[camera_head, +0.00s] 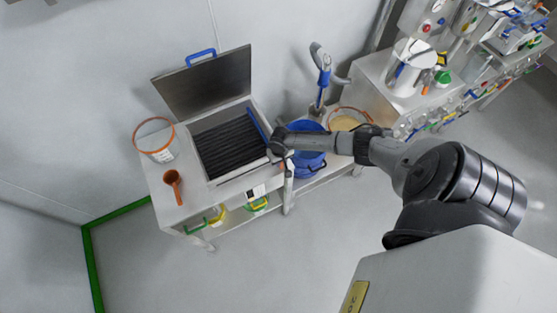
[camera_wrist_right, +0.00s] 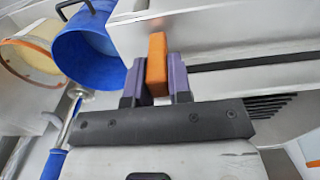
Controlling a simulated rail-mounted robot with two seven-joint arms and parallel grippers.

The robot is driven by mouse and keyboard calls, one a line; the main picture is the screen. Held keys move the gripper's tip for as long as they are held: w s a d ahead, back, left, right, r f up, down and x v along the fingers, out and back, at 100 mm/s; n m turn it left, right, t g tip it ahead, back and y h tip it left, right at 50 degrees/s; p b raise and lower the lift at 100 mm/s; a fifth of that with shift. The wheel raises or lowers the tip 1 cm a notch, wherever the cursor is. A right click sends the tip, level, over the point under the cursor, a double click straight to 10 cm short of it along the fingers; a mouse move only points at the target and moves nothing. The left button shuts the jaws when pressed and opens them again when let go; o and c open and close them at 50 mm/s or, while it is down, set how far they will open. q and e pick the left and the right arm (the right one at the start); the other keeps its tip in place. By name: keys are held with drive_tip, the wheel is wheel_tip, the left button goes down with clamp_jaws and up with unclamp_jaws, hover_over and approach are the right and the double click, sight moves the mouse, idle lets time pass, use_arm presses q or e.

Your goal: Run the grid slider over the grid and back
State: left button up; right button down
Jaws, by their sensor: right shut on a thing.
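The grid (camera_head: 230,145) is a set of dark parallel slats in a pale metal box, with its dark lid (camera_head: 208,82) standing open behind. A blue bar (camera_head: 257,123) lies along the grid's right side. My right gripper (camera_head: 276,150) is at the box's right edge, its fingers hard to make out there. In the right wrist view its purple fingers are shut on an orange block (camera_wrist_right: 157,64), which I take to be the grid slider's handle. Dark slats (camera_wrist_right: 268,105) show at the right of that view. The rest of the slider is unclear. My left gripper is not in view.
A blue bucket (camera_head: 308,163) stands just right of the box, also seen in the wrist view (camera_wrist_right: 88,48). An orange-rimmed tub (camera_head: 155,140) and a brown scoop (camera_head: 173,186) are left of the box. Another tub (camera_head: 347,120) holds pale material. Floor in front is clear.

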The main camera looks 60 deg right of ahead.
drive_tip(key=c, duration=1)
unclamp_jaws()
drive_tip(key=shift+s+d, duration=0.1)
drive_tip(key=shift+o, duration=0.2)
wheel_tip(320, 180, up, 14)
drive_tip(key=p, duration=0.1)
drive_tip(key=shift+f, duration=0.1)
